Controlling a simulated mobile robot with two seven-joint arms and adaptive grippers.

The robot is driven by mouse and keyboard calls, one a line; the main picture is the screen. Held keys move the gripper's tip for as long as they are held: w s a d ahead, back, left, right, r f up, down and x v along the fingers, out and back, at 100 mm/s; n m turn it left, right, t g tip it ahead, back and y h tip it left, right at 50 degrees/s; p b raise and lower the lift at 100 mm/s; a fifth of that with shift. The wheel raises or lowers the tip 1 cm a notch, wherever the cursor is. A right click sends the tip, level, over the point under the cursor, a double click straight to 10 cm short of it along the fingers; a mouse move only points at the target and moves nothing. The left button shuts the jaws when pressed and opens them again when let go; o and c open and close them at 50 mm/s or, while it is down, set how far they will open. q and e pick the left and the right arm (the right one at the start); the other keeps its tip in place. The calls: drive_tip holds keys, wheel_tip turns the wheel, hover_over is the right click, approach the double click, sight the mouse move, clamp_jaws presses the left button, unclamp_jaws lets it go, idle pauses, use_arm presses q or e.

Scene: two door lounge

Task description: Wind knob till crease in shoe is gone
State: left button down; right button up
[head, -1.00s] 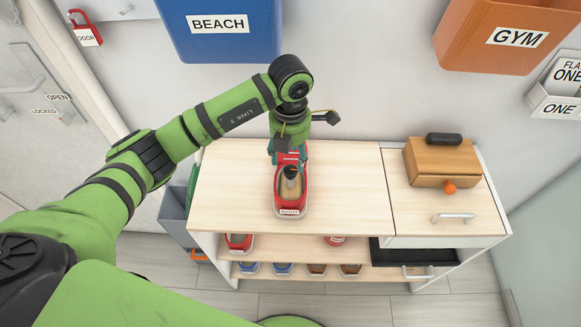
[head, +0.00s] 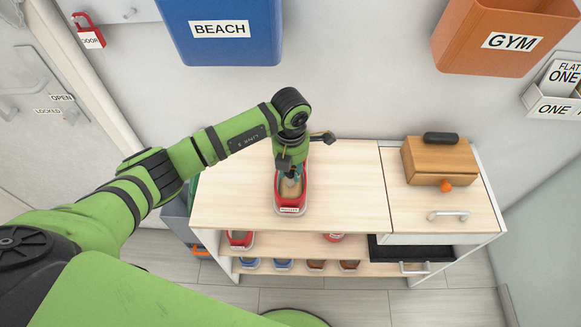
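A red shoe (head: 279,203) with a white label at its near end stands on the pale wooden top of the bench. A tan insert (head: 291,188) shows in its opening. My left gripper (head: 290,174) points down from above over the shoe's opening, its fingers at the tan insert. The dark knob on the insert is hidden behind the gripper, so I cannot tell whether the fingers touch it or are closed. No crease can be made out at this size. My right gripper is out of view.
A wooden box (head: 440,162) with an orange knob stands on the bench's right part. Shelves below hold several shoes (head: 240,239). A blue BEACH bin (head: 220,45) and an orange GYM bin (head: 500,45) hang on the wall behind. The bench top (head: 345,190) right of the shoe is clear.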

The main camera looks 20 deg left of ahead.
use_arm(q)
drive_tip(key=shift+f+m+b, duration=0.15)
drive_tip(key=shift+m+b, duration=0.25)
drive_tip(key=shift+b, duration=0.3)
drive_tip(key=m+b, duration=1.3)
drive_tip(key=b, duration=0.4)
drive_tip(key=shift+f, duration=0.1)
drive_tip(key=shift+r+m+b, duration=0.2)
drive_tip(key=shift+m+b, duration=1.8)
drive_tip(key=shift+b, duration=0.1)
drive_tip(key=shift+m, duration=0.3)
drive_tip(key=shift+r, duration=0.1)
drive_tip(key=c, duration=0.9)
unclamp_jaws()
